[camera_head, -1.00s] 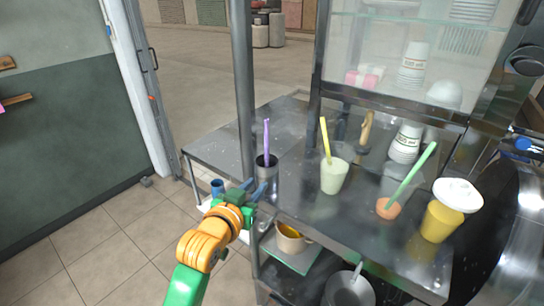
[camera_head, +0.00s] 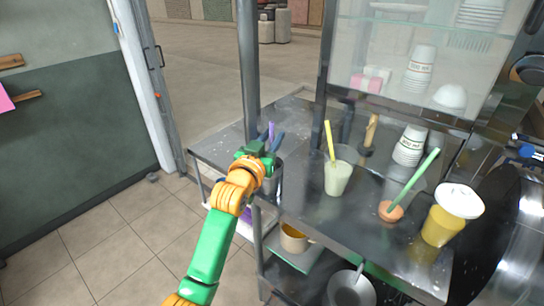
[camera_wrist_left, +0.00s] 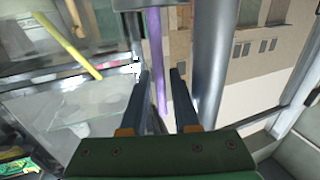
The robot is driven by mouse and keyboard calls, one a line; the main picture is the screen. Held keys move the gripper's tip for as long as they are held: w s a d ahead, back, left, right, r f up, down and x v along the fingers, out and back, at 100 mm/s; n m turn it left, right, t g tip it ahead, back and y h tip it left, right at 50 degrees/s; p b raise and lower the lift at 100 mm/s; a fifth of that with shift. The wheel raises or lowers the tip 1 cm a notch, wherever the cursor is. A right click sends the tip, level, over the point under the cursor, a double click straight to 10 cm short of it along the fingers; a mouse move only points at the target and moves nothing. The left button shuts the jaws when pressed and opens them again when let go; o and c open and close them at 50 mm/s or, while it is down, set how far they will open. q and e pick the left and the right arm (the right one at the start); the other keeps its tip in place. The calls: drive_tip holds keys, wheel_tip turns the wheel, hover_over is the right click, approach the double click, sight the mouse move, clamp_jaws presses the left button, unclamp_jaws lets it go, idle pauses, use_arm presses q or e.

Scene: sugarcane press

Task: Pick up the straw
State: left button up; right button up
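A purple straw (camera_head: 271,131) stands in a dark metal cup (camera_head: 277,180) near the left end of the metal counter. My left gripper (camera_head: 272,142) is at the straw, above the cup, and partly hides both in the head view. In the left wrist view, the straw (camera_wrist_left: 158,65) runs between the two dark fingers of the open left gripper (camera_wrist_left: 160,95). A gap shows on each side of the straw. My right gripper cannot be made out in either view.
The metal counter (camera_head: 312,208) also holds a pale cup with a yellow straw (camera_head: 338,178), a green straw in an orange holder (camera_head: 391,211) and a yellow cup with a white lid (camera_head: 442,224). A vertical post (camera_head: 247,80) stands close behind the left gripper.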

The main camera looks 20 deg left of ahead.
use_arm(q)
clamp_jaws()
idle(1.3)
